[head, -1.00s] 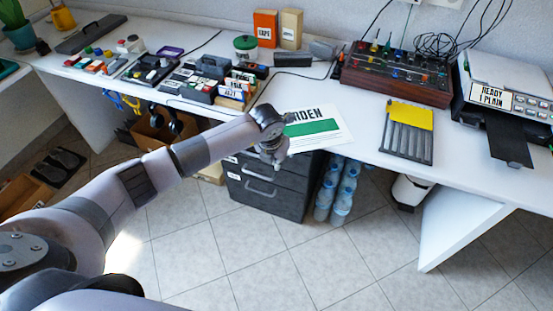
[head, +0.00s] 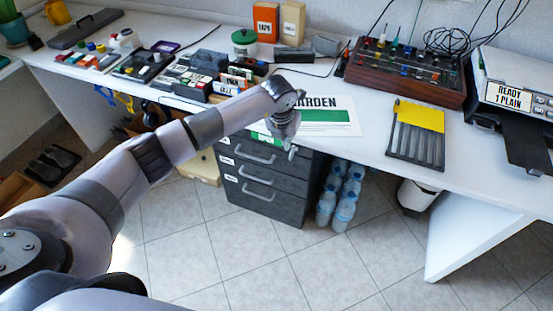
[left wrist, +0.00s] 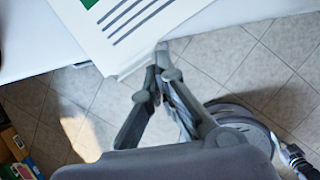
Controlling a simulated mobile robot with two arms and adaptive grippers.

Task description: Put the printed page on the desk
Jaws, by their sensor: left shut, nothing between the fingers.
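The printed page (head: 335,128) is a white sheet with large black letters reading in part "ARDEN" and a green band. It lies flat near the front edge of the white desk (head: 385,185), above the dark drawers. My left gripper (head: 291,152) is at the desk's front edge, by the page's near left side, and hides part of it. In the left wrist view the page (left wrist: 135,25) shows a green patch and grey lines, with its near corner close to the fingertips (left wrist: 153,62). The fingers are shut and empty. My right gripper is not in view.
A grey tray with a yellow top (head: 420,115) lies right of the page. A printer (head: 515,95) and a control box (head: 408,70) stand further right and behind. Card holders (head: 232,80) stand left. Drawers (head: 265,180) and bottles (head: 340,195) are below.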

